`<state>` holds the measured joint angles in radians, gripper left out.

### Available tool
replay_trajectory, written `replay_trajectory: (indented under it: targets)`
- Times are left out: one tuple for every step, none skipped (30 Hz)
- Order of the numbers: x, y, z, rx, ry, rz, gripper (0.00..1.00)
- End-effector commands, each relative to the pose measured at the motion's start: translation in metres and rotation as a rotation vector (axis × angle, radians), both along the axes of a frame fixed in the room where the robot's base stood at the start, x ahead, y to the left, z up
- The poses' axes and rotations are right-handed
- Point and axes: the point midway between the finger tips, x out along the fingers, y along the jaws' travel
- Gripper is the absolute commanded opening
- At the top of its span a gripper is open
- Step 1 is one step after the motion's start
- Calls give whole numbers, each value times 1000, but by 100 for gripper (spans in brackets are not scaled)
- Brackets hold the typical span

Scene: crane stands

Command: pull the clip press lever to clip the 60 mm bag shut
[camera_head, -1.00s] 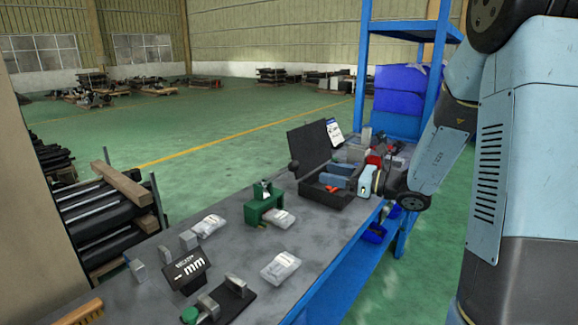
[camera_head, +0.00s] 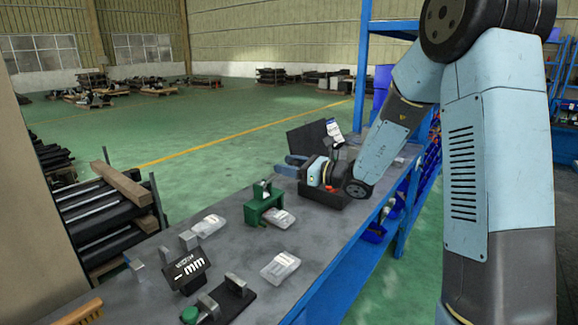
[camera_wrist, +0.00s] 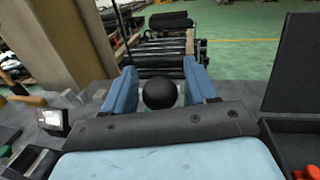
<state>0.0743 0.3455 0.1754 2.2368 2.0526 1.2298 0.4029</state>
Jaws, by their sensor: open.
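The green clip press (camera_head: 257,209) stands on the grey bench, with a clear bag (camera_head: 280,218) at its right side. A second bag (camera_head: 209,225) lies to its left and a third (camera_head: 281,266) in front. I cannot read which is 60 mm. My gripper (camera_head: 286,165) is open beyond the press, beside the black case. In the wrist view, a round black knob (camera_wrist: 160,92) shows between the two blue fingers, with gaps on both sides. It seems to be the lever's knob, but its rod is hidden. The gripper hides the knob in the head view.
The open black case (camera_head: 322,198) stands close to my gripper, its lid (camera_head: 305,138) raised behind. A display marked mm (camera_head: 187,269) and metal blocks stand nearer on the bench. Blue shelving rises at the right. Bench space around the front bag is clear.

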Motion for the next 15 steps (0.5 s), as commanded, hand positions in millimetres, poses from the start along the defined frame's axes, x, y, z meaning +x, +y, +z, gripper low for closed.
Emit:
replay_trajectory:
  targets:
    - [1, 2, 0, 0, 0, 0, 57]
    - [1, 2, 0, 0, 0, 0, 57]
    - [2, 3, 0, 0, 0, 0, 57]
    - [2, 3, 0, 0, 0, 0, 57]
    - [2, 3, 0, 0, 0, 0, 57]
    - [2, 3, 0, 0, 0, 0, 57]
    - [2, 3, 0, 0, 0, 0, 57]
    - [2, 3, 0, 0, 0, 0, 57]
    - [2, 3, 0, 0, 0, 0, 57]
    - [2, 3, 0, 0, 0, 0, 57]
    - [2, 3, 0, 0, 0, 0, 55]
    - [2, 3, 0, 0, 0, 0, 52]
    - [1, 3, 0, 0, 0, 0, 49]
    - [1, 4, 0, 0, 0, 0, 46]
    - [1, 4, 0, 0, 0, 0, 42]
